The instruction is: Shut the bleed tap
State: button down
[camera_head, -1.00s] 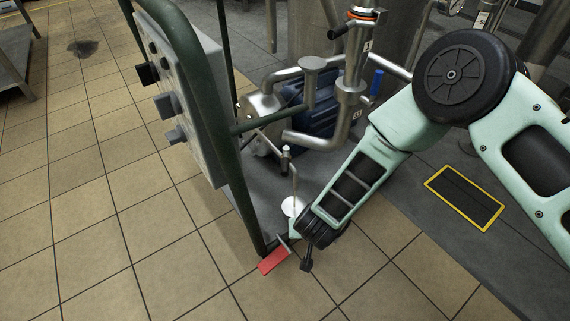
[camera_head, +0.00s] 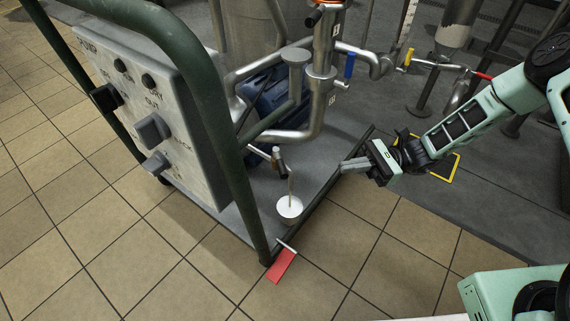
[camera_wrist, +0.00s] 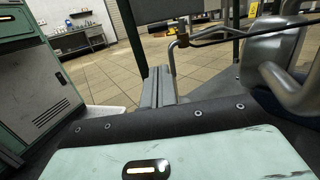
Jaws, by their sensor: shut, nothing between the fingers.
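A small metal tap (camera_head: 278,160), which looks like the bleed tap, sits low on the pump trolley. A thin tan line runs from it down to a white cup (camera_head: 289,207) below; I cannot tell whether it is liquid. My gripper (camera_head: 343,167) is shut and empty. It points left, to the right of the tap and clearly apart from it. In the wrist view my shut fingers (camera_wrist: 158,84) point forward. A thin bent pipe with a brownish fitting (camera_wrist: 182,41) stands beyond them; I cannot tell if this is the tap.
The green trolley frame (camera_head: 237,160) and grey control box (camera_head: 150,105) stand left. A steel pipe (camera_head: 318,100) with a blue lever (camera_head: 349,66) rises behind the tap. Tiled floor in front is clear.

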jog(key=r, duration=0.1)
jog(key=b, duration=0.6)
send_near(280, 162)
jog(key=s+a, duration=0.2)
jog(key=a, duration=0.2)
jog(key=shift+s+a+f+y, duration=0.1)
jog(key=shift+s+a+y, duration=0.1)
jog(key=shift+a, duration=0.15)
jog(key=shift+s+a+f+y, duration=0.1)
jog(key=shift+a+y, duration=0.1)
jog(key=shift+a, duration=0.15)
